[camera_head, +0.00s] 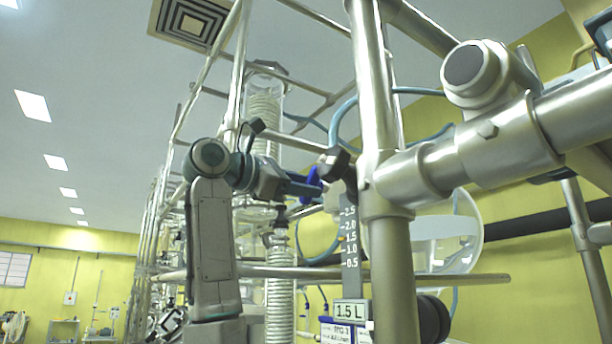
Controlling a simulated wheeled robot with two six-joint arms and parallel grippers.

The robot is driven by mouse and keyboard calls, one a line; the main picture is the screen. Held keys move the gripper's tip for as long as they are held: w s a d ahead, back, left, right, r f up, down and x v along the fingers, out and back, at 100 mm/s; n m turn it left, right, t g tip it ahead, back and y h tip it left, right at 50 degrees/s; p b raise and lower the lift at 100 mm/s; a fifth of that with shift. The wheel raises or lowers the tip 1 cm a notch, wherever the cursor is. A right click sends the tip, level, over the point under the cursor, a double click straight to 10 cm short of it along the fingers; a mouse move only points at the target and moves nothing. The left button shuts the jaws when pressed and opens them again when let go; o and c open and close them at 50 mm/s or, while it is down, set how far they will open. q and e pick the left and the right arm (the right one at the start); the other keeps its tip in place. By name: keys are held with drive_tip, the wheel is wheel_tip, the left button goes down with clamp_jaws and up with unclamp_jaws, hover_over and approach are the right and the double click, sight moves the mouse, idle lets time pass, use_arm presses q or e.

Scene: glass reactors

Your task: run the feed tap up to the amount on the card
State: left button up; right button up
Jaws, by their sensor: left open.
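The card (350,311) reads 1.5 L and sits low, just left of the thick steel post. Above it a dark scale (350,262) is marked from 0.5 to 2.5. A small orange mark shows by the 1.5 line. A bright blue handle (314,181), apparently the feed tap's, is left of the scale, partly hidden by my gripper. My left gripper (313,189) is open, its fingers at the blue handle; I cannot tell whether they touch it. A round glass vessel (462,238) stands behind the post. My right gripper is not in view.
A thick steel post (391,270) and a large clamped pipe (470,153) fill the right foreground. A horizontal steel rail (460,279) crosses below my gripper. Coiled glass columns (279,290) stand behind my left arm. Blue hoses (340,120) run around the frame.

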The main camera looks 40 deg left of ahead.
use_arm(q)
drive_tip(key=shift+w+d, duration=0.1)
drive_tip(key=shift+c, duration=0.2)
drive_tip(key=c, duration=0.8)
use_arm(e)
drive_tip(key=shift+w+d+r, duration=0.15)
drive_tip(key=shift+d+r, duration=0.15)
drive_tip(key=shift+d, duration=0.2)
